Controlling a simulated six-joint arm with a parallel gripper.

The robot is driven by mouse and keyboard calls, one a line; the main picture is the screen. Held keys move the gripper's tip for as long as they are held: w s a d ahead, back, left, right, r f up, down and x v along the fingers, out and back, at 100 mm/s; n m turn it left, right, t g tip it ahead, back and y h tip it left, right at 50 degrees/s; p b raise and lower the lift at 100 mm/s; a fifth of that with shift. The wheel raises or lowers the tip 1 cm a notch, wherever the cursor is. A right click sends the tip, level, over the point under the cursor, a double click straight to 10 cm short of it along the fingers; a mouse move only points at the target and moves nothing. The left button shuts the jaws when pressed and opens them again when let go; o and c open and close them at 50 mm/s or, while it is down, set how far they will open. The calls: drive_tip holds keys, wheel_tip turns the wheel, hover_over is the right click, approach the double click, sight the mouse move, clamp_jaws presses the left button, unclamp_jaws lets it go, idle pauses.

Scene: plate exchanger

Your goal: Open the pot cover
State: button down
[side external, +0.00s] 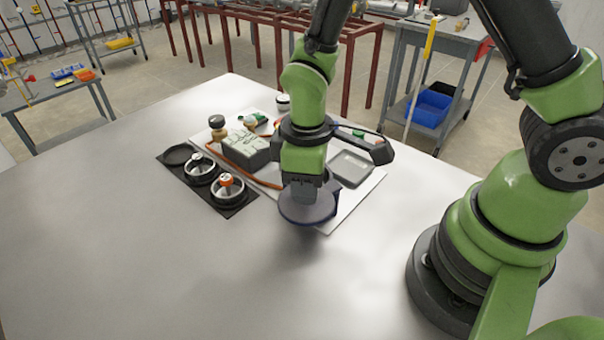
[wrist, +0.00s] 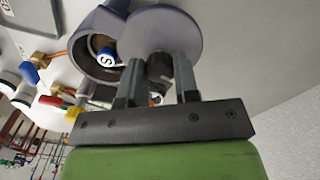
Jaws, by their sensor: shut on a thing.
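The pot cover is a flat grey-blue disc (wrist: 160,30), held by its dark knob between the fingers of my gripper (wrist: 158,64). In the side view the cover (side external: 303,212) hangs under my gripper (side external: 302,190), near the front of the white board. The pot (wrist: 82,42) is a round grey-blue vessel beside the cover in the wrist view. The cover is shifted off the pot's mouth, and a blue cap marked S (wrist: 106,57) shows inside. In the side view the pot is mostly hidden behind the cover and my gripper.
The white board (side external: 372,185) carries a grey tray (side external: 350,168) and a grey block (side external: 246,148). A black mat (side external: 238,205) with round dark holders (side external: 229,188) lies to the left. The table's left and front (side external: 110,240) are clear.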

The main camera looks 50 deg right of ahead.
sight(329, 211)
drive_tip(key=s+n, duration=0.1)
drive_tip(key=n, duration=0.1)
drive_tip(key=s+n, duration=0.1)
drive_tip(key=n, duration=0.1)
drive_tip(key=shift+s+n, duration=0.15)
drive_tip(key=shift+n, duration=0.15)
drive_tip(key=shift+s+d+n, duration=0.15)
drive_tip(key=shift+s+n, duration=0.25)
drive_tip(key=shift+n, duration=0.45)
drive_tip(key=shift+s+d+n, duration=0.15)
drive_tip(key=shift+s+n, duration=0.25)
drive_tip(key=shift+n, duration=0.45)
drive_tip(key=c, duration=0.8)
unclamp_jaws()
drive_tip(key=shift+s, duration=0.1)
drive_tip(key=shift+c, duration=0.2)
wheel_tip(329, 211, up, 10)
